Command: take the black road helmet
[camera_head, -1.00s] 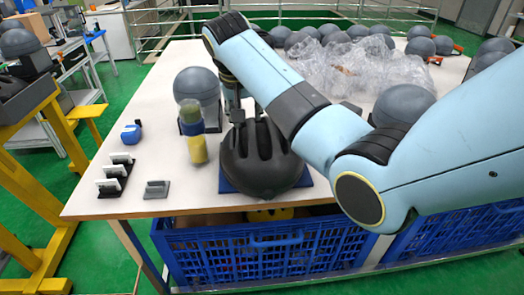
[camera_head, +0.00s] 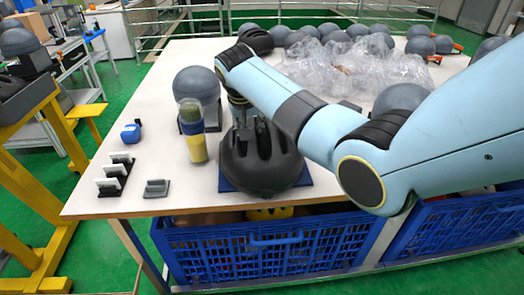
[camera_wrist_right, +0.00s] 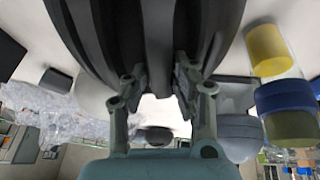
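The black road helmet (camera_head: 262,165) sits on a blue mat (camera_head: 226,187) near the front edge of the white table. It has long ridges and vents and fills the top of the right wrist view (camera_wrist_right: 110,30). My right gripper (camera_head: 250,130) is at the helmet's upper back, pointing down. In the right wrist view, its two fingers (camera_wrist_right: 160,85) stand apart on either side of a dark helmet ridge. I cannot tell whether the fingers touch the ridge. My left gripper is not in view.
Clear plastic wrap (camera_head: 350,65) and several grey domes lie behind my right arm. Blue crates (camera_head: 250,250) are below.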

